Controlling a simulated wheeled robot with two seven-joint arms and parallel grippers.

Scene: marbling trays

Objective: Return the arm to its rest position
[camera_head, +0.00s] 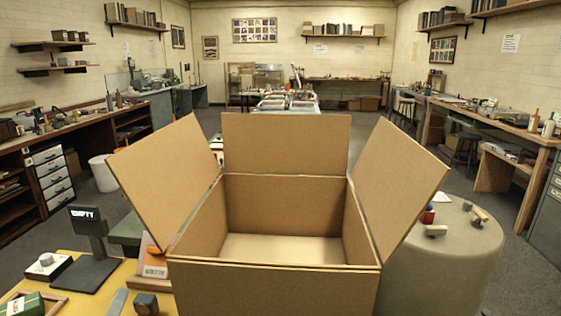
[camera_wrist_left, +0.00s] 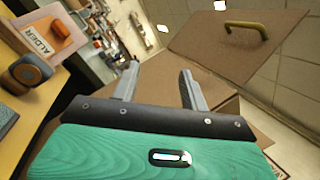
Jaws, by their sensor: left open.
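My left gripper (camera_wrist_left: 157,84) shows in the left wrist view, with two grey fingers spread apart and nothing between them. Its green, wood-grained body with a dark front bar fills the bottom of that view. In the head view I cannot clearly make out the left gripper. My right gripper is in neither view.
A large open cardboard box (camera_head: 272,290), empty inside, stands front centre with flaps spread. A round grey-beige table (camera_head: 450,265) stands right. Open floor lies beyond.

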